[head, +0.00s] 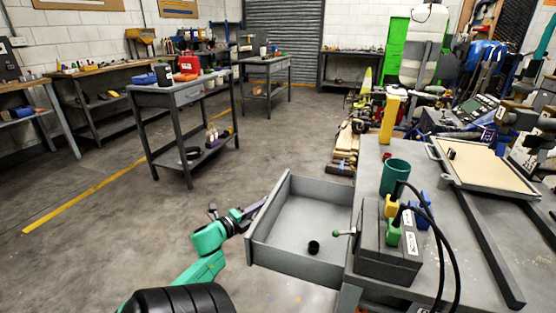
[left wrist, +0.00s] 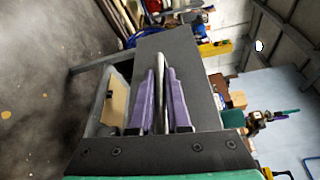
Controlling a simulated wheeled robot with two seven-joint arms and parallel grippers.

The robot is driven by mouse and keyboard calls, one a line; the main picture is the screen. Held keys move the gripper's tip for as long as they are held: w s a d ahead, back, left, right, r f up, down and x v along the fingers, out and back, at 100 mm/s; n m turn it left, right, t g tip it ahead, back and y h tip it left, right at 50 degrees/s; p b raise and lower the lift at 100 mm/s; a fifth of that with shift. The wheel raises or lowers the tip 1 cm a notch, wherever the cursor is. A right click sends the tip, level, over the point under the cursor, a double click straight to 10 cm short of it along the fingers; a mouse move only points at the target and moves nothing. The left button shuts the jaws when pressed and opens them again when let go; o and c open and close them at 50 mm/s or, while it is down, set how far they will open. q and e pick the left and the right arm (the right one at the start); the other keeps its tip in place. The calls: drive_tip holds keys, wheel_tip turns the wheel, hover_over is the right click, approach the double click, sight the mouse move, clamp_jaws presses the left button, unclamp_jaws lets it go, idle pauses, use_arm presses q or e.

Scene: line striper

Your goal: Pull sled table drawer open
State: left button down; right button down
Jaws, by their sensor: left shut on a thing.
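The grey drawer (head: 300,222) of the sled table (head: 384,158) is pulled well out toward the left, its inside exposed. A small black round thing (head: 313,247) lies on its floor. My left gripper (head: 248,212) is at the drawer's front panel, its purple fingers reaching in from the left. In the left wrist view, the purple fingers (left wrist: 160,78) are shut on the thin drawer handle (left wrist: 159,63), with the dark grey front panel (left wrist: 190,60) behind. The handle is hidden by the fingers in the head view. My right gripper is not in view.
A dark grey box with a green-knobbed lever (head: 385,255), a green cup (head: 395,177) and black cables stand on the table. Wood pieces (head: 345,145) lie on the floor behind the drawer. Open concrete floor (head: 150,215) is at the left, before a grey workbench (head: 185,95).

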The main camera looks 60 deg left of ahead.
use_arm(q)
drive_tip(key=shift+s+a, duration=0.85)
drive_tip(key=shift+a, duration=0.25)
drive_tip(key=c, duration=0.9)
unclamp_jaws()
drive_tip(key=p+v, duration=0.1)
drive_tip(key=v, duration=1.3)
drive_tip(key=shift+s+d, duration=0.15)
drive_tip(key=shift+s, duration=0.1)
